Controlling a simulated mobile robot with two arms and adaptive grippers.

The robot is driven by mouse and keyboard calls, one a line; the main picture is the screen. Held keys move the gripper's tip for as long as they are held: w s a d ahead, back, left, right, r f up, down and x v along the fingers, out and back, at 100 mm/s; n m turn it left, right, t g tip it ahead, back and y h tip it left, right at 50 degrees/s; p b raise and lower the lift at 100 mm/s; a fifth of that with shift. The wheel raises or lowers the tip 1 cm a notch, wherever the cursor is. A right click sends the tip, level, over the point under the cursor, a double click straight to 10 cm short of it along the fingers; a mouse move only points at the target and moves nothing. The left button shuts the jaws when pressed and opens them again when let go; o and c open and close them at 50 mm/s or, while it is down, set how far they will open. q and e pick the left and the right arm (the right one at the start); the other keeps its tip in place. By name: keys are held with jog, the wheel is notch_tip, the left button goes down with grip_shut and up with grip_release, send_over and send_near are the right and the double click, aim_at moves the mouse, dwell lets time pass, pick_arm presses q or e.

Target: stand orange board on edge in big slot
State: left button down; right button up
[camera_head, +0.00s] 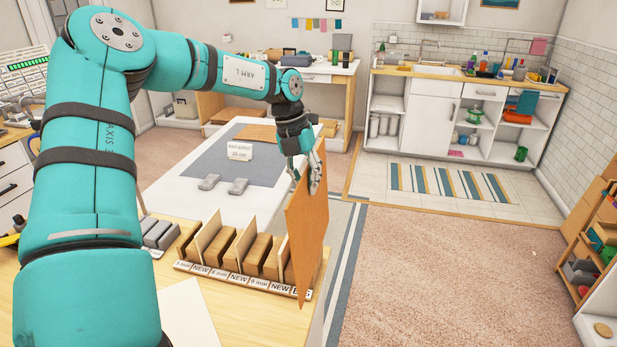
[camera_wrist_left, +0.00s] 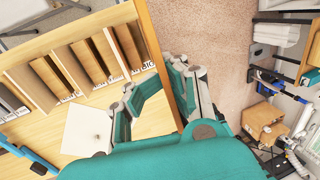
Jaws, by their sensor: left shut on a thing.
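The orange board (camera_head: 308,235) is a thin brown-orange sheet, upright on edge, at the right end of the slotted rack (camera_head: 226,277). My left gripper (camera_head: 314,178) is shut on it near its upper edge. In the left wrist view the board (camera_wrist_left: 161,62) runs nearly edge-on between the fingers (camera_wrist_left: 160,92). The big slot is at the rack's right end, by a partly covered label (camera_head: 302,293). The board's lower front corner overlaps the label strip in the head view. I cannot tell whether its lower edge is inside the slot. My right gripper is out of view.
Wooden blocks and upright dividers (camera_head: 245,235) fill the rack left of the board. A white sheet (camera_head: 188,315) lies on the wooden table (camera_head: 235,325). Behind stands a white table with a grey mat (camera_head: 215,160). The carpet (camera_head: 440,270) at right is open.

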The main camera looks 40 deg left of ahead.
pick_arm(q)
jog(key=shift+s+f, duration=0.2)
jog(key=shift+f, duration=0.25)
jog(key=shift+w+a+f+b, duration=0.15)
jog(key=shift+f+b, duration=0.35)
jog(key=shift+f, duration=0.05)
jog(key=shift+f+b, duration=0.2)
jog(key=shift+b, duration=0.1)
jog(key=shift+f, duration=0.1)
jog(key=shift+w+a, duration=0.1)
jog(key=shift+w, duration=0.05)
jog(key=c, duration=1.5)
grip_release()
jog(key=shift+o, duration=1.1)
jog(key=p+v, duration=0.5)
jog(key=v, duration=0.3)
